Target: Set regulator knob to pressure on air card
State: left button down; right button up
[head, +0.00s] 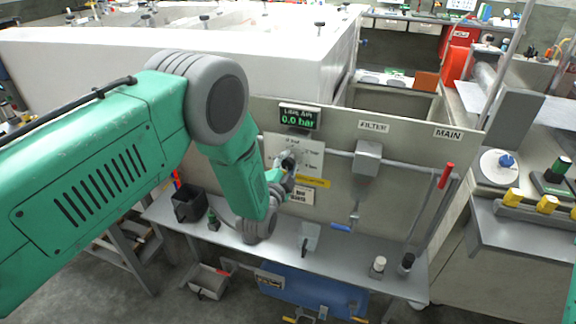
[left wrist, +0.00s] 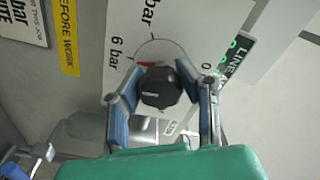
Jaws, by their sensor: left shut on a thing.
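The black regulator knob (left wrist: 160,88) sits on a white dial plate (left wrist: 120,40) with bar marks; "6 bar" is readable beside a red mark. My left gripper (left wrist: 158,84) is shut on the knob, one blue-lined finger on each side. In the head view my left gripper (head: 284,172) reaches the dial plate (head: 312,148) on the panel and hides part of it. The line air display (head: 299,117) reads 0.0 bar. A white card (head: 301,196) hangs below the dial; in the left wrist view the card (left wrist: 22,20) is cut off and its number is unreadable.
A yellow label (head: 312,182) lies between dial and card. Right of the dial are a filter (head: 367,158), a blue-handled valve (head: 342,227) and a red-handled main lever (head: 446,175). A grey shelf (head: 345,262) below holds a black bin (head: 188,205) and small items.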

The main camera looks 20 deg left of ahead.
pick_arm(q)
jog(key=shift+s+d+f+m, duration=0.1)
jog(key=shift+d+m, duration=0.15)
jog(key=shift+m, duration=0.25)
jog(key=c, duration=1.2)
grip_release()
jog(key=shift+o, duration=0.5)
jog(key=shift+d, duration=0.1)
jog(key=s, duration=1.2)
jog(key=shift+a, duration=0.2)
